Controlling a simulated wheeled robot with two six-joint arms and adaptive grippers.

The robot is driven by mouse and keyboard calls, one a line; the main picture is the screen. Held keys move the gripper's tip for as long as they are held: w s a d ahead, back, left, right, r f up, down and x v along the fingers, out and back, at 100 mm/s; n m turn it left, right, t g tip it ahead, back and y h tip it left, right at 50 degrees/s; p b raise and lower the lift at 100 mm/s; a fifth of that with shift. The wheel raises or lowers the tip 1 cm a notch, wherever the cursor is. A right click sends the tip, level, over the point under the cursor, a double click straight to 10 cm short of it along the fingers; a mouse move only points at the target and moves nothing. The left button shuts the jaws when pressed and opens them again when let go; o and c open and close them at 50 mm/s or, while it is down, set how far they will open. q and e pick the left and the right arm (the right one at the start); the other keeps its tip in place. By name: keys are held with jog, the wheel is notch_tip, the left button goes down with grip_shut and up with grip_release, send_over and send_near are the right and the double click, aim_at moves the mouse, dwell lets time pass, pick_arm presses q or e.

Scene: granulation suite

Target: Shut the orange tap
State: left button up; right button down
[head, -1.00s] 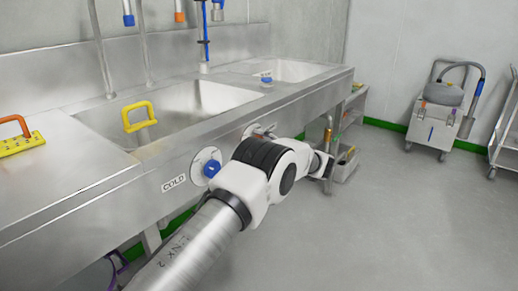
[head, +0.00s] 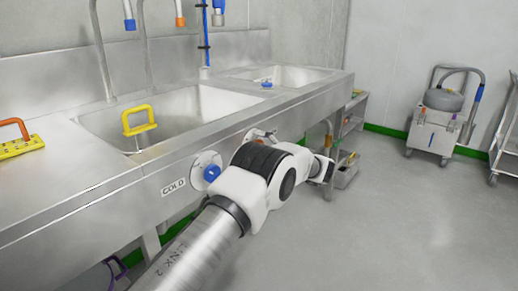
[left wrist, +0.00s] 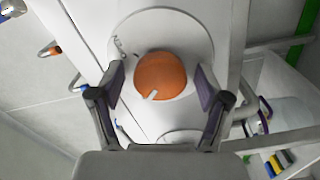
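The orange tap (left wrist: 160,75) is a round knob with a short pale mark, on a pale round plate in the left wrist view. My left gripper (left wrist: 160,84) is open, with one dark-padded finger on each side of the knob and a visible gap to each. My left gripper's end shows dark at the arm's far end (head: 324,168). My right gripper is not in view.
A yellow handle (head: 139,119) stands at the basin. A wheeled grey unit (head: 436,125) stands at the back right. The floor (head: 400,220) to the right is clear.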

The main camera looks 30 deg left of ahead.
pick_arm(q)
jog(key=d, duration=1.2)
jog(key=shift+s, duration=0.45)
